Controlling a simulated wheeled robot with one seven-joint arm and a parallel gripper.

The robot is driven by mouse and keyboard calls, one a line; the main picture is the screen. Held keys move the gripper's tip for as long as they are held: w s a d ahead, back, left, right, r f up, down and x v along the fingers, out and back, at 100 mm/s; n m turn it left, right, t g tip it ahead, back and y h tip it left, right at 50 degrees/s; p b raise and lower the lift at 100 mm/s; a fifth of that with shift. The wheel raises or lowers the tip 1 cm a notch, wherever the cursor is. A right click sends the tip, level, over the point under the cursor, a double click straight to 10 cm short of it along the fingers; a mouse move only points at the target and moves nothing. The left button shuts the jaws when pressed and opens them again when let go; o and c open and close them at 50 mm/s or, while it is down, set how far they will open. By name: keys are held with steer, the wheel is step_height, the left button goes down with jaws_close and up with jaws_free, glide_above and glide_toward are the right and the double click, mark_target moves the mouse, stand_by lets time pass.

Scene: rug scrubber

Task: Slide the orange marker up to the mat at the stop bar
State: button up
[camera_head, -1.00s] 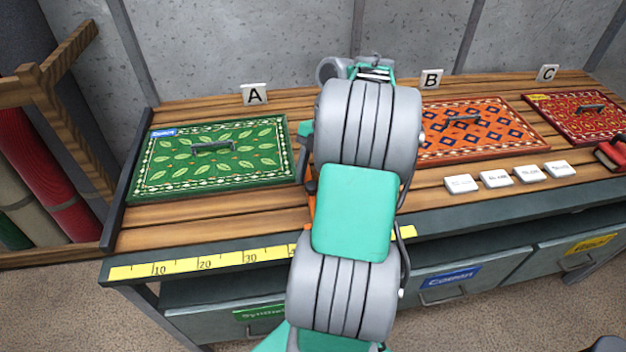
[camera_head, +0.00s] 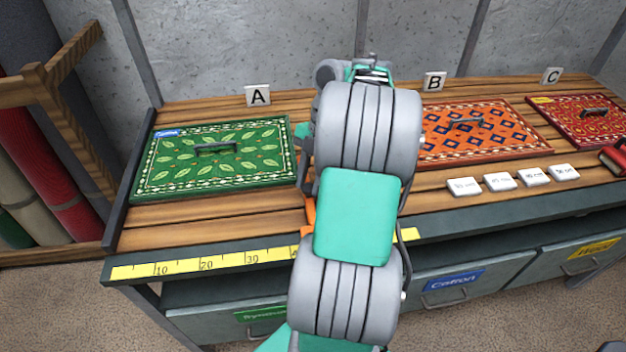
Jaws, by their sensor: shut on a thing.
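The orange marker (camera_head: 310,214) shows only as a narrow strip at the left edge of my arm, just behind the yellow ruler; the rest is hidden. My gripper (camera_head: 304,168) is mostly hidden behind my arm; a dark grey part shows just above the orange strip, and it is shut on the marker. The green leaf-patterned mat (camera_head: 215,178) lies by sign A, its left edge close to the dark stop bar (camera_head: 128,185) at the bench's left end. A gap of bare wood lies between the marker and that mat's right side.
The yellow ruler (camera_head: 208,263) runs along the bench's front edge. An orange mat (camera_head: 470,132) and a red mat (camera_head: 582,118) lie to the right, with several white tiles (camera_head: 500,181) before them. Bare planks (camera_head: 220,222) lie in front of the green mat.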

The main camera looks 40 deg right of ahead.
steer(key=o, duration=1.1)
steer(key=p+v, duration=0.6)
steer(key=v, duration=0.1)
steer(key=shift+r, duration=0.4)
steer(key=shift+d, duration=0.1)
